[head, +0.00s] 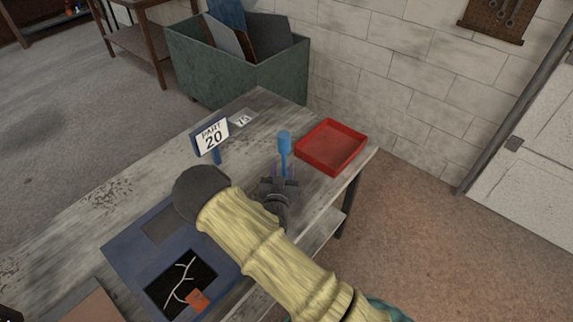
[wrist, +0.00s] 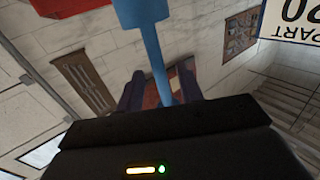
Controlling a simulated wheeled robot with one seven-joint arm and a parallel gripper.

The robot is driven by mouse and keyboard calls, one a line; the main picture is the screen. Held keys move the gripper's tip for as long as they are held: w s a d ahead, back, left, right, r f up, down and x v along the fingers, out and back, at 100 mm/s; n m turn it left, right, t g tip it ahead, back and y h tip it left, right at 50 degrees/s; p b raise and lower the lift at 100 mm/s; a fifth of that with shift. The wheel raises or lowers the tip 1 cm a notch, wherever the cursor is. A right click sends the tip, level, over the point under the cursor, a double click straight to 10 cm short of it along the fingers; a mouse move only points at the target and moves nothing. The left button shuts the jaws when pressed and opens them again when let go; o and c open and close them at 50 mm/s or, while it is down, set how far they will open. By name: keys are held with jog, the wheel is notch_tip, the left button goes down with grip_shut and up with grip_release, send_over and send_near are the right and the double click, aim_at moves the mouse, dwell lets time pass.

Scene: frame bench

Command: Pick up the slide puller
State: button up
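The slide puller appears to be the blue tool (head: 284,145) with a wide block at one end and a thin shaft, above or on the bench just left of the red tray. My gripper (head: 280,184) is at the near end of its shaft. In the wrist view the blue shaft (wrist: 157,62) runs between the two dark fingers of my gripper (wrist: 160,92). A gap shows on both sides of the shaft, so the fingers look open around it. The shaft's near end is hidden behind the gripper body.
An empty red tray (head: 331,147) sits at the bench's far right corner. A "PART 20" sign (head: 211,137) stands left of the tool. A blue panel (head: 130,250) with a dark recess lies nearer. A green bin (head: 240,75) stands behind the bench (head: 75,215).

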jog(key=shift+w+d, duration=0.2)
jog(key=shift+w, duration=1.05)
grip_shut()
jog(key=shift+r, duration=0.1)
